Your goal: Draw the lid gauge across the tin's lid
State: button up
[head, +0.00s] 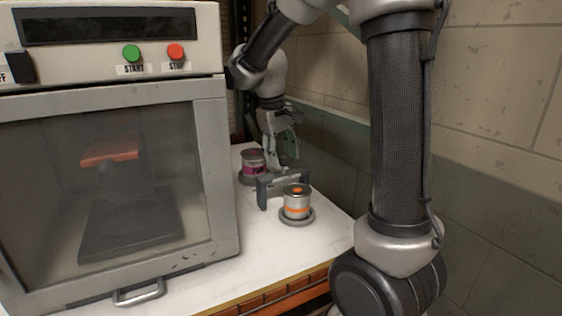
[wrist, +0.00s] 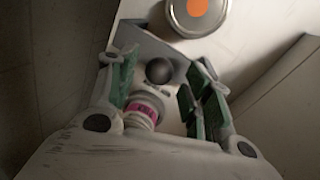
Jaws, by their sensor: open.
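The tin (head: 296,208) has an orange band and an orange dot on its lid. It stands upright on a round grey base, and its lid also shows at the top of the wrist view (wrist: 180,18). The lid gauge (head: 265,192) looks like a grey bridge-shaped piece just behind the tin; its grey plate also shows in the wrist view (wrist: 142,38). My gripper (head: 284,160) is open and points down behind the gauge. In the wrist view a dark round knob (wrist: 159,70) appears between the fingers; I cannot tell if they touch it.
A second tin (head: 253,163) with a magenta band stands behind the gauge, close to my gripper. A large cabinet (head: 232,160) with a glass door and buttons borders the white tabletop (head: 255,245) on the left. A block wall (head: 500,140) is on the right.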

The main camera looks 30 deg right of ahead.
aim_at(283, 179)
jog(key=shift+d+f, duration=0.15)
jog(key=shift+f, duration=0.45)
jog(key=shift+d+f, duration=0.15)
jog(key=shift+f, duration=0.45)
jog(key=shift+c, duration=0.4)
grip_shut()
